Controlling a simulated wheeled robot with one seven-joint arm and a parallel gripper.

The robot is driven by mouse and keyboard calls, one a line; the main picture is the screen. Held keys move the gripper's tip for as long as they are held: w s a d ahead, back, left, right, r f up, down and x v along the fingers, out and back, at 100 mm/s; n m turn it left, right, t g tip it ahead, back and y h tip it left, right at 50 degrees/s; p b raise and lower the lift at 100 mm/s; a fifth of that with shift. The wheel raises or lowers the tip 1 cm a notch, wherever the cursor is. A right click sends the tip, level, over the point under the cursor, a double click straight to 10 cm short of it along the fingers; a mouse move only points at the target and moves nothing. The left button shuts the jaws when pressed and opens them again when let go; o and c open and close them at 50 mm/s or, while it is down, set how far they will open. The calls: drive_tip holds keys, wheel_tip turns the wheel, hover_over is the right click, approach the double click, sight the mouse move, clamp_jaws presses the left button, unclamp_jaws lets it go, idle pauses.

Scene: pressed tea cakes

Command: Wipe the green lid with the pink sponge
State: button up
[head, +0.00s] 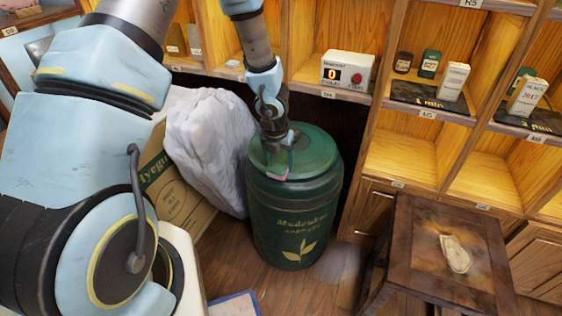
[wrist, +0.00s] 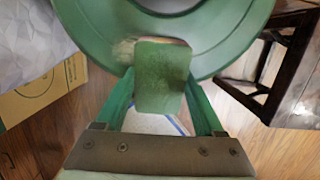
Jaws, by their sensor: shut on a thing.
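The green lid (head: 316,152) is round and sits on top of a dark green canister (head: 292,222) with a leaf design. In the wrist view the lid (wrist: 222,58) fills the top, with a pale brownish smudge at its left near edge. My gripper (wrist: 162,82) points down over the lid's near part and is shut on the pink sponge (head: 278,174). In the wrist view the sponge (wrist: 163,75) shows a green face with a thin pinkish edge. It overlaps the lid's near rim; I cannot tell whether it touches.
A grey-white sack (head: 212,145) and a cardboard box (head: 180,195) stand left of the canister. A wooden shelf with a counter box (head: 347,72) is behind. A dark wooden stool (head: 415,255) with a pale cloth-like thing (head: 456,254) stands right. Floor in front is mostly clear.

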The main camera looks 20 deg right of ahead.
drive_tip(key=shift+w+a+r+p, duration=0.15)
drive_tip(key=shift+w+a+p, duration=0.25)
drive_tip(key=shift+w+a, duration=0.2)
drive_tip(key=p, duration=0.2)
drive_tip(key=w+d+p, duration=0.1)
drive_tip(key=shift+w+d+r+p, duration=0.2)
drive_tip(key=shift+d+r+p, duration=0.1)
drive_tip(key=shift+p, duration=0.1)
drive_tip(key=shift+w+d+f+p, duration=0.15)
drive_tip(key=shift+w+d+p, duration=0.15)
drive_tip(key=shift+p, duration=0.3)
drive_tip(key=shift+w+d+r+p, duration=0.25)
drive_tip(key=shift+w+p, duration=0.15)
drive_tip(key=shift+p, duration=0.65)
drive_tip(key=w+d+p, duration=0.1)
drive_tip(key=p, duration=0.3)
drive_tip(key=shift+w+d+r, duration=0.1)
drive_tip(key=shift+d+r, duration=0.05)
drive_tip(key=shift+r, duration=0.05)
drive_tip(key=shift+w+p, duration=0.1)
drive_tip(key=shift+p, duration=0.25)
drive_tip(key=shift+w+d, duration=0.15)
drive_tip(key=shift+p+v, duration=0.65)
drive_tip(key=shift+v, duration=0.15)
drive_tip(key=shift+p+v, duration=1.3)
drive_tip(key=shift+v, duration=0.8)
